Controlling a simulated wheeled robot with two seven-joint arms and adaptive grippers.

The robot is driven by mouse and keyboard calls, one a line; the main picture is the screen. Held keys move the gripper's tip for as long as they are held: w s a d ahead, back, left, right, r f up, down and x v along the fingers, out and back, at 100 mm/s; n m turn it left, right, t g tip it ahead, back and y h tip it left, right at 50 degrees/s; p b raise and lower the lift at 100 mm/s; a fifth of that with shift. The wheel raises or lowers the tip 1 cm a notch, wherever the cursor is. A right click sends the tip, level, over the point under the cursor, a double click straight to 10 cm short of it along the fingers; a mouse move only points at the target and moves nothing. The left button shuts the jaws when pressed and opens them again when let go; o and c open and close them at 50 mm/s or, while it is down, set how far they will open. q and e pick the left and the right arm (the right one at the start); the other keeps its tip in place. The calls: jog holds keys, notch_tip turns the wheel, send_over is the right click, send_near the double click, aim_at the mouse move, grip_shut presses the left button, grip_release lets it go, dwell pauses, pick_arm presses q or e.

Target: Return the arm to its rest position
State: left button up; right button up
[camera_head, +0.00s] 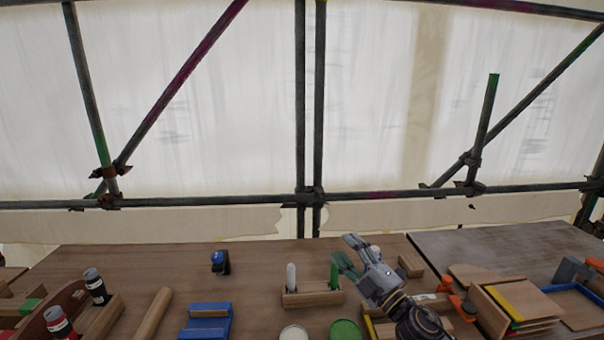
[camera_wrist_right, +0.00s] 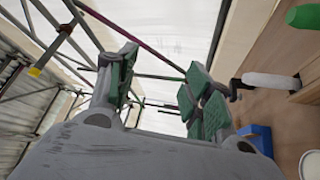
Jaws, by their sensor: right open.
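My right gripper (camera_head: 350,256) is above the wooden workbench (camera_head: 265,262), right of the middle in the head view. Its arm comes in from the lower right. Its green-padded fingers stand apart with nothing between them, as the right wrist view also shows (camera_wrist_right: 160,88). Just left of the gripper in the head view is a small wooden holder (camera_head: 312,298) with a white-tipped item (camera_head: 291,277) and a green item (camera_head: 334,274) upright in it. My left gripper does not show.
A blue block (camera_head: 207,322), a dark blue object (camera_head: 220,262) and dark bottles (camera_head: 95,286) stand to the left. Round white and green (camera_head: 345,330) lids lie at the front. Stacked boards (camera_head: 510,305) are at right. Scaffold poles (camera_head: 310,100) stand behind the bench. The bench's back left is mostly clear.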

jog(key=s+d+f+m+g+h, duration=0.2)
jog(key=s+d+f+m+h, duration=0.1)
jog(key=d+f+m+h, duration=0.35)
jog(key=s+d+f+m+g+h, duration=0.1)
jog(key=s+d+f+m+h, duration=0.3)
jog(key=f+m+h, duration=0.35)
jog(key=s+f+m+g+y, duration=0.1)
jog(key=s+f+m+g, duration=0.2)
jog(key=s+f+g, duration=0.55)
jog(key=s+f+m+g+y, duration=0.15)
jog(key=s+f, duration=0.35)
jog(key=s, duration=0.8)
notch_tip(320, 180, down, 34)
jog(key=s+g, duration=0.2)
jog(key=s, duration=0.1)
jog(key=s+d+f, duration=0.2)
jog(key=s+f, duration=0.7)
jog(key=s, duration=0.1)
jog(key=s+d+f+g, duration=0.1)
jog(key=s+d+f, duration=0.2)
jog(key=s+f, duration=0.7)
jog(key=shift+s+d, duration=0.35)
jog(key=shift+s, duration=0.4)
